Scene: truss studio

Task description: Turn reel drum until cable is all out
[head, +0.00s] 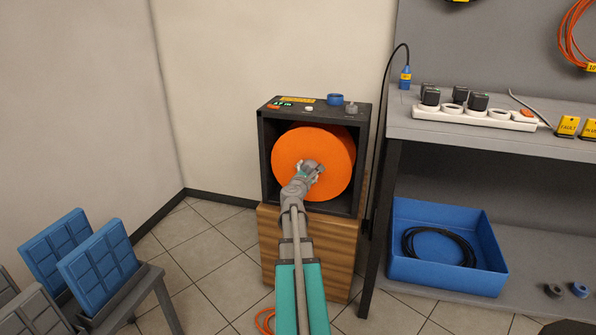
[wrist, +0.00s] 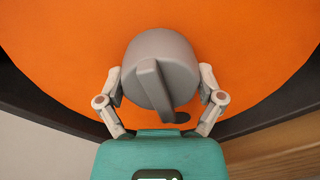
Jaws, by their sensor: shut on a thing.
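The reel drum (head: 338,150) is a large orange disc set in a black open-fronted housing (head: 266,160) in the head view. In the wrist view its orange face (wrist: 60,40) fills most of the picture. A grey knob (wrist: 165,70) with a raised bar stands out from the drum face. My gripper (head: 311,172) reaches the drum face, and its two fingers (wrist: 161,92) are shut on the knob from both sides. A piece of orange cable (head: 265,320) lies on the floor by the cabinet. How much cable is on the drum is hidden.
The housing stands on a wooden cabinet (head: 345,262). A grey bench (head: 470,135) with a power strip stands right, a blue bin (head: 430,272) below. Blue panels (head: 98,268) stand left.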

